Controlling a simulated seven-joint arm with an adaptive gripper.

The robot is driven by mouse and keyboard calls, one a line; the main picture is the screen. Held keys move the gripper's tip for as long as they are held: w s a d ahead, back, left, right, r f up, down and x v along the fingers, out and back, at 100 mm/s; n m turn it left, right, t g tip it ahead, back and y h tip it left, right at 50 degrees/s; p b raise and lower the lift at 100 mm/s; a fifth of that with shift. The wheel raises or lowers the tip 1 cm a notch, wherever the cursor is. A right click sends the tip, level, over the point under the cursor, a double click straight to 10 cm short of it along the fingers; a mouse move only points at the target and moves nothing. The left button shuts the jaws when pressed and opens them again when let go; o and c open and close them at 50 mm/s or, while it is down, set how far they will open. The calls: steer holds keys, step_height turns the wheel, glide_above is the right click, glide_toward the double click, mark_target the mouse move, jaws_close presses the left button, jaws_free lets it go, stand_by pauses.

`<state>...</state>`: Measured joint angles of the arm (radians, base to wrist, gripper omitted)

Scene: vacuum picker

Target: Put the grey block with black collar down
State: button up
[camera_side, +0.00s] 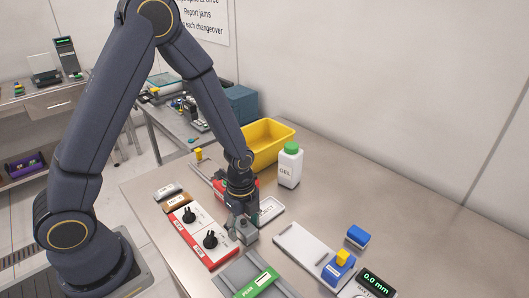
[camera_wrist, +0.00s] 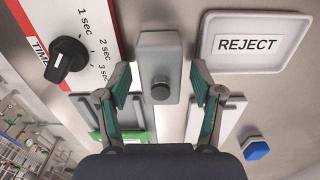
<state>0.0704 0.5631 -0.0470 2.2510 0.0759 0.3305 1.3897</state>
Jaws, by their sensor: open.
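The grey block with black collar (camera_wrist: 160,55) lies between my fingers in the wrist view, its round dark collar (camera_wrist: 160,89) facing the camera. In the side view the grey block (camera_side: 243,238) sits low under my gripper, by the right edge of the dial panel; I cannot tell exactly how its underside meets the table. My gripper (camera_wrist: 162,105) is open, with one green-padded finger on each side of the block and a visible gap on both sides. In the side view my gripper (camera_side: 241,218) partly hides the block.
A white dial panel (camera_side: 186,217) with black knobs stands left. The REJECT tray (camera_wrist: 290,42) lies right of the block in the wrist view. A green-labelled grey fixture (camera_side: 248,277), white plate (camera_side: 300,245), blue block (camera_side: 357,236), GEL bottle (camera_side: 289,168) and yellow bin (camera_side: 267,150) surround it.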

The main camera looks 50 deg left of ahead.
step_height(320, 180, up, 12)
step_height(320, 180, up, 9)
steer(key=n+t, duration=0.3)
steer(key=n, duration=0.5)
glide_above(244, 222)
steer(key=s+a, duration=0.2)
steer(key=s, duration=0.2)
steer(key=s+a+r+n+t, duration=0.1)
steer(key=s+r+n+t, duration=0.1)
steer(key=s+r+n, duration=0.4)
steer(key=s+n, duration=0.1)
steer(key=n, duration=0.3)
steer(key=shift+s+a+t, duration=0.3)
steer(key=shift+s, duration=0.05)
